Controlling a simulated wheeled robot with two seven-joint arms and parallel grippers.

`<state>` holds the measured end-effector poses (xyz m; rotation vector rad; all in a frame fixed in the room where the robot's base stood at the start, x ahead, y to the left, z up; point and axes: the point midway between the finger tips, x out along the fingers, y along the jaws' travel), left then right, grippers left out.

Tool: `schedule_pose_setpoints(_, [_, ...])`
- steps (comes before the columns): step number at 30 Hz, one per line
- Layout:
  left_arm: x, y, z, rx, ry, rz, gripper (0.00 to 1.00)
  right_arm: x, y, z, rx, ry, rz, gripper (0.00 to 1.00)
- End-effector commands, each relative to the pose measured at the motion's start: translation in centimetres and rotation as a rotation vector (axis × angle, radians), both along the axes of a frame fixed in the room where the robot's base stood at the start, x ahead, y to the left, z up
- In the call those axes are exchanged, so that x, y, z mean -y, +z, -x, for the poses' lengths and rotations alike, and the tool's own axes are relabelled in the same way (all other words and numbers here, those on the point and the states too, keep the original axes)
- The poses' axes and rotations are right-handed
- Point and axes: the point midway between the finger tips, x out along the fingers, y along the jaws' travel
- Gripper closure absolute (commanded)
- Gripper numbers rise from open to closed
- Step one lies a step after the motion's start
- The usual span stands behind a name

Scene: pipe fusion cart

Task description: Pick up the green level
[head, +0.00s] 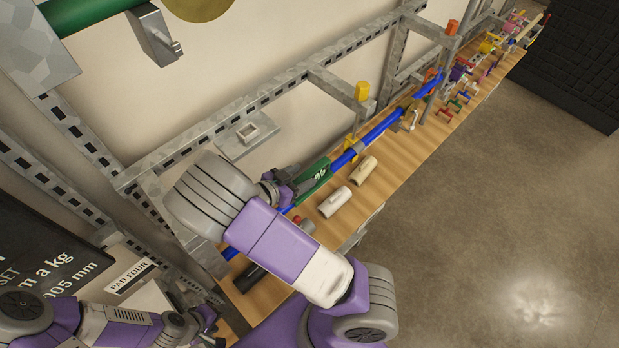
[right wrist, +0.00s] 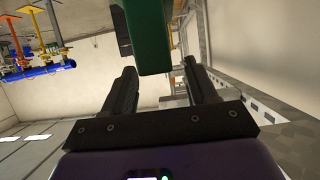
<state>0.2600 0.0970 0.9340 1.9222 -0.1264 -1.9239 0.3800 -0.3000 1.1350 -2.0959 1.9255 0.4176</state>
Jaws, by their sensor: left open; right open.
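The green level (head: 315,181), with white marking on its side, is at the blue pipe (head: 382,130) above the wooden bench, partly hidden by my right gripper. My right gripper (head: 293,187) is open beside the level's near end. In the right wrist view a green block, apparently the level (right wrist: 149,38), extends ahead of the open fingers (right wrist: 163,88), roughly between them. I cannot tell whether they touch it. My left gripper (head: 217,328) is open and empty at the lower left, well away from the level.
The wooden bench (head: 392,165) carries a white cylinder (head: 335,202), a beige cylinder (head: 363,170) and several coloured small tools farther along. A grey slotted metal frame (head: 290,78) runs behind it. A green pipe (head: 90,12) is at the upper left. The floor on the right is clear.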

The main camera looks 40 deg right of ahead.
Motion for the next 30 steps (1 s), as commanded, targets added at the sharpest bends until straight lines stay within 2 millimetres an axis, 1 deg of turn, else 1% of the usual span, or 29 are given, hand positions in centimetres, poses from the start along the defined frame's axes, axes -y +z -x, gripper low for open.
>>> schedule_pose_setpoints(1, [0.0, 0.0, 0.0, 0.001, 0.0, 0.0, 0.39, 0.7, -0.3, 0.0, -0.002, -0.001, 0.002, 0.43])
schedule_pose_setpoints(4, [0.0, 0.0, 0.0, 0.001, 0.0, 0.0, 0.39, 1.6, -0.7, -0.1, 0.0, -0.001, 0.0, 0.43])
schedule_pose_setpoints(12, [0.0, 0.0, 0.0, 0.001, 0.0, 0.0, 0.39, 1.9, -0.8, -0.2, 0.0, 0.001, -0.001, 0.43])
schedule_pose_setpoints(23, [0.0, 0.0, 0.0, 0.001, 0.0, 0.0, 0.39, 1.8, -0.8, -0.2, 0.0, 0.001, -0.001, 0.98])
schedule_pose_setpoints(24, [0.0, 0.0, 0.0, 0.001, 0.0, 0.0, 0.39, 1.8, -0.8, -0.2, 0.0, 0.001, -0.001, 1.0])
schedule_pose_setpoints(30, [0.0, 0.0, 0.0, 0.001, 0.0, 0.0, 0.39, 1.8, -0.8, -0.2, 0.001, 0.001, 0.0, 1.0])
